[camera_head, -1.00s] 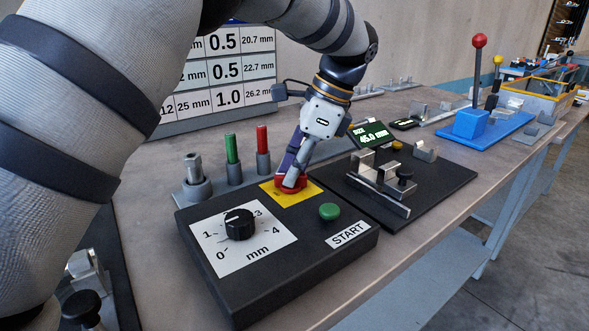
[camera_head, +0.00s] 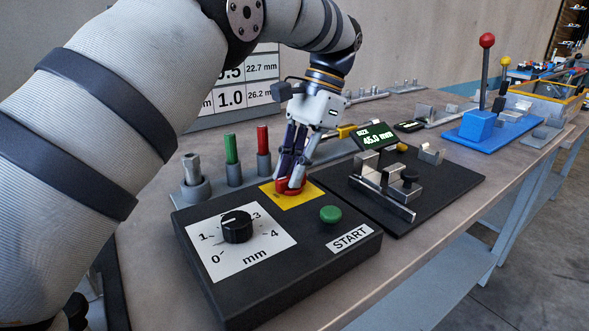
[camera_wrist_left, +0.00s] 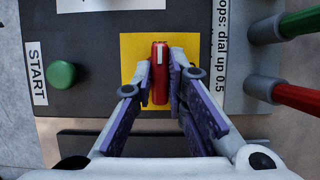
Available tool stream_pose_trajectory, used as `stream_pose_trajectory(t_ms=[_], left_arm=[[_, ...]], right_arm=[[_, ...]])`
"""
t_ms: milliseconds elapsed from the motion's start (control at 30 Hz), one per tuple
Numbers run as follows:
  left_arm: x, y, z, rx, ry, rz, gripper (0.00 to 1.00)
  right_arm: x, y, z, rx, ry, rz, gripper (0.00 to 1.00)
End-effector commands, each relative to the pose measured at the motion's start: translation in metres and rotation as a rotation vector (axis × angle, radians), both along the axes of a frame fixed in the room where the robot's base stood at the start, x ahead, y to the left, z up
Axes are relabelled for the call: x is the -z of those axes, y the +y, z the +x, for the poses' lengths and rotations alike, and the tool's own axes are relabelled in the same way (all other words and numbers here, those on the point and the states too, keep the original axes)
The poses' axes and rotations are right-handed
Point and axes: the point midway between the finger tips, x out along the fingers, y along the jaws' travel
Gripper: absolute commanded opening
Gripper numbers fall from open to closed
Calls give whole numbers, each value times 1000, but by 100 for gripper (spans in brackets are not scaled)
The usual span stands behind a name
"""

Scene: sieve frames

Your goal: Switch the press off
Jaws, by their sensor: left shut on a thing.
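A red switch handle (camera_head: 291,187) sits on a yellow square plate (camera_head: 276,200) on the back of the black press control box (camera_head: 270,285). In the left wrist view the red handle (camera_wrist_left: 160,90) is a narrow bar with a white mark at its upper end, pointing up the picture over the yellow plate (camera_wrist_left: 130,50). My left gripper (camera_head: 290,180) is shut on the red handle. In the left wrist view its purple-padded fingers (camera_wrist_left: 160,76) flank the handle, one on each side. My right gripper is not in view.
The box also carries a green START button (camera_head: 330,214) and a black dial (camera_head: 237,228). Green (camera_head: 232,147) and red (camera_head: 263,139) handles stand behind it. A black fixture board (camera_head: 440,185) with a "45.0 mm" display (camera_head: 373,137) lies to the right.

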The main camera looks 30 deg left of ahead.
Motion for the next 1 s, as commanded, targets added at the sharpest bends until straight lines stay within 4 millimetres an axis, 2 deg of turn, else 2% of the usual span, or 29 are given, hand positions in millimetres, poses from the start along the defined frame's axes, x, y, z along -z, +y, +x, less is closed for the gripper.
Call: stream_pose_trajectory(t_ms=[500, 533, 600, 1000], left_arm=[[-1, 0, 1, -17, -4, 0, 0], [-1, 0, 1, -17, -4, 0, 20], [-1, 0, 1, -17, -4, 0, 33], [0, 0, 0, -15, -1, 0, 33]], right_arm=[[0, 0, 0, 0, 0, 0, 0], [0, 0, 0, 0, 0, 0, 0], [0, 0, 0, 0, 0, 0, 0], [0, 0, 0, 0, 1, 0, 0]])
